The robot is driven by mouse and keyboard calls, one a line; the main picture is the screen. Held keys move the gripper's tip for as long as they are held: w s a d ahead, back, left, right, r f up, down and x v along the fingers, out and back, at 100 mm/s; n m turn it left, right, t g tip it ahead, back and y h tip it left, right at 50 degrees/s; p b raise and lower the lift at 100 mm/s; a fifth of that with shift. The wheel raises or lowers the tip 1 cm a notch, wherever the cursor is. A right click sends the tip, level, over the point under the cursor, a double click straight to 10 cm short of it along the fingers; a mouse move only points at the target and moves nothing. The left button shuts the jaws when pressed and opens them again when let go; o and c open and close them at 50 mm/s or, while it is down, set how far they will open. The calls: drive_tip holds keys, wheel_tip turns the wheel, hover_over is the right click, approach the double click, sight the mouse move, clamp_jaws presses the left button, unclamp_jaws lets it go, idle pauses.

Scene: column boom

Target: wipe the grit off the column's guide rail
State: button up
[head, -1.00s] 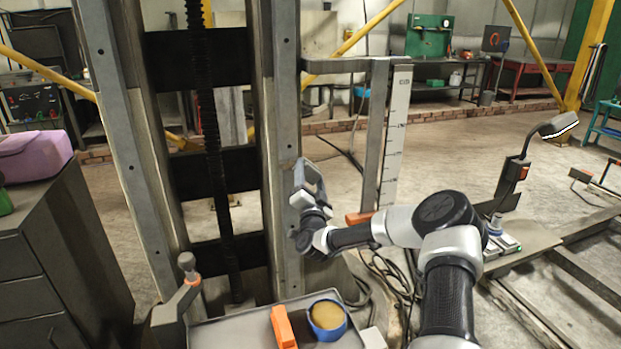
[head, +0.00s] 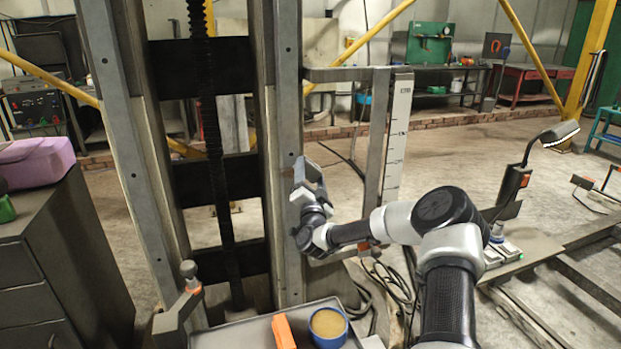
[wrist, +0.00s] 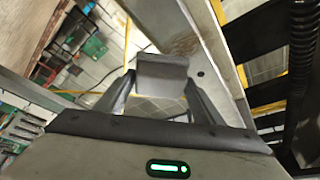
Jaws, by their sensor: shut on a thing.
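The column's guide rail (head: 288,110) is the long grey upright strip on the column's right side in the head view. My gripper (head: 309,178) is beside this rail at mid-height. In the wrist view my gripper (wrist: 160,92) is shut on a grey block-like pad (wrist: 162,72). The guide rail (wrist: 207,55) runs behind the pad there, with a dark brownish smudge near the pad. I cannot tell whether the pad touches the rail.
A tray (head: 235,335) with an orange piece (head: 283,331) and a blue tub (head: 328,328) stands at the column's foot. A bracket with a white scale (head: 398,130) stands right of the rail. A dark cabinet (head: 55,270) is at left. Cables lie on the floor.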

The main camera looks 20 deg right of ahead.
drive_tip(key=shift+r, duration=0.55)
drive_tip(key=shift+w+a, duration=0.1)
drive_tip(key=shift+a, duration=1.2)
wheel_tip(320, 180, down, 4)
drive_tip(key=b, duration=0.4)
drive_tip(key=shift+a+r+p, duration=0.15)
drive_tip(key=shift+a+r, duration=0.3)
drive_tip(key=shift+r, duration=0.25)
drive_tip(key=shift+a+r+p, duration=0.1)
drive_tip(key=shift+a+r, duration=0.35)
drive_tip(key=shift+r, duration=0.25)
drive_tip(key=shift+a+r+p, duration=0.15)
drive_tip(key=shift+a+r, duration=0.3)
drive_tip(key=shift+r, duration=0.25)
drive_tip(key=shift+f, duration=0.1)
drive_tip(key=s, duration=0.6)
drive_tip(key=shift+s+d, duration=0.1)
